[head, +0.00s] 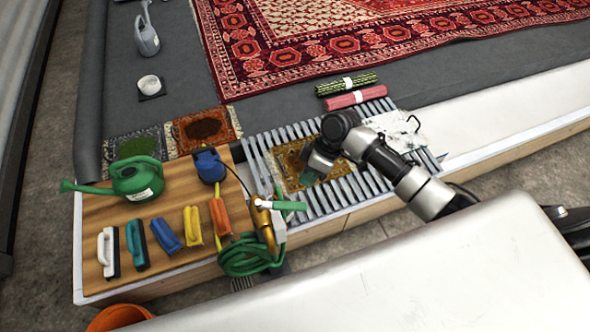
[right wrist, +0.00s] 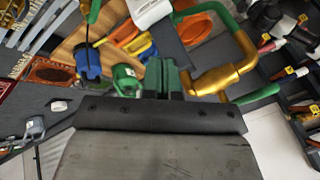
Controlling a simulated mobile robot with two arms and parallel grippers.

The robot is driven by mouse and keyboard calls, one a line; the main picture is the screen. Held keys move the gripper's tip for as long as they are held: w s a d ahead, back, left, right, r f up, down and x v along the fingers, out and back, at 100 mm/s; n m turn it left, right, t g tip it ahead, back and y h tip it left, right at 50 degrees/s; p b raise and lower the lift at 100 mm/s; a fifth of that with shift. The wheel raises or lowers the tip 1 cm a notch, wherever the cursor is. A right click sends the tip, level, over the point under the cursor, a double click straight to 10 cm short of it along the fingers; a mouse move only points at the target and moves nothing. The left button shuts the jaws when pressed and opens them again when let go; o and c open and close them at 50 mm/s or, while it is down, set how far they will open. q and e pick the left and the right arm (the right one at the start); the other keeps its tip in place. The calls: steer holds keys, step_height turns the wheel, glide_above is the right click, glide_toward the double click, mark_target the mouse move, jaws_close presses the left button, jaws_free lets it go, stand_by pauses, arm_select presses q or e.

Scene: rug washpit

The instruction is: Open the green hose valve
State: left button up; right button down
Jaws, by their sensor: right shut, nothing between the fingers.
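The hose valve is a brass tap (head: 265,228) at the right front of the wooden board, with a green lever handle (head: 285,205) pointing right in the head view. A coiled green hose (head: 248,256) hangs below it. In the right wrist view the brass pipe (right wrist: 222,80) is right of the fingers, with green hose arching above it. My right gripper (head: 311,177) is shut and empty over the slatted grate, above and right of the lever and apart from it. Its green fingers show in the right wrist view (right wrist: 167,76). My left gripper is not in view.
Several brushes and a green watering can (head: 136,180) stand on the board (head: 170,208), beside a blue pump (head: 208,165). A small rug (head: 290,163) and white cloth (head: 398,130) lie on the grate (head: 262,150). An orange bucket (head: 120,317) is at front left.

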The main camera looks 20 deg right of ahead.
mark_target(281, 205)
step_height(281, 205, up, 14)
steer(key=w+d+f+n+g+p, duration=0.1)
steer(key=w+n+g+p, duration=0.1)
steer(key=n+p, duration=0.15)
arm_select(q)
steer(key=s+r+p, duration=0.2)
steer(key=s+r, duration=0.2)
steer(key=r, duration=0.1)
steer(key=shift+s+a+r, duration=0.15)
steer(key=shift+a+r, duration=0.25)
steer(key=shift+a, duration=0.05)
arm_select(e)
steer(key=s+a+f, duration=0.6)
steer(key=s+f, duration=0.1)
steer(key=shift+a+y, duration=0.15)
steer(key=shift+y, duration=0.15)
